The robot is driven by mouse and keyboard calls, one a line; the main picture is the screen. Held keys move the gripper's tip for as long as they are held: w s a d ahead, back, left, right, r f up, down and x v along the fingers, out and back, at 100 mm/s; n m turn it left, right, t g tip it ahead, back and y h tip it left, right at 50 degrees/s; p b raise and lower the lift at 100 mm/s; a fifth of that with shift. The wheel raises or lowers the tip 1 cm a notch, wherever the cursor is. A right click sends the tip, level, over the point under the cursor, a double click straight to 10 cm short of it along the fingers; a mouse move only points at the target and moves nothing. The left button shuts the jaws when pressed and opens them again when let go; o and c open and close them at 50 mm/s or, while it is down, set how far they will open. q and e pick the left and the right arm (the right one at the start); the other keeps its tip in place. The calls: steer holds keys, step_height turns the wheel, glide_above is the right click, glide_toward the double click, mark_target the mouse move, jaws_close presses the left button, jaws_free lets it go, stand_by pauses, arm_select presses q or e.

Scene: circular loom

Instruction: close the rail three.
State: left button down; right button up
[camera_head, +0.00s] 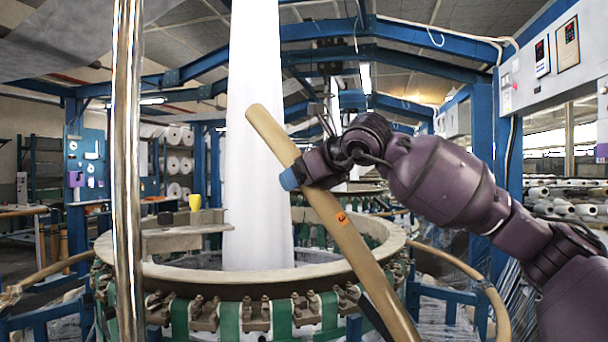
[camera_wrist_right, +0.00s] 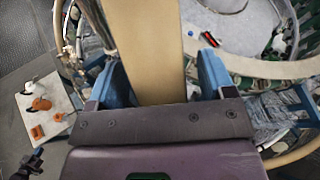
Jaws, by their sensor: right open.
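A tan rail (camera_head: 345,232) with an orange mark leans across the front of the circular loom's pale ring (camera_head: 225,283). Its upper end tilts to the left and its lower end leaves the picture at the bottom. I cannot read a number on the mark. My right gripper (camera_head: 290,178) is at the upper part of the rail. In the right wrist view the rail (camera_wrist_right: 155,40) lies between the two blue fingers of the gripper (camera_wrist_right: 160,75), which are apart, with a visible gap at the right finger.
A white fabric column (camera_head: 258,150) rises from inside the ring. A shiny vertical pole (camera_head: 128,200) stands at the left front. Other curved tan rails (camera_head: 455,262) reach out at the right and left. A small board with orange items (camera_wrist_right: 45,108) shows in the wrist view.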

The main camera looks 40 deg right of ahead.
steer(key=c, duration=1.3)
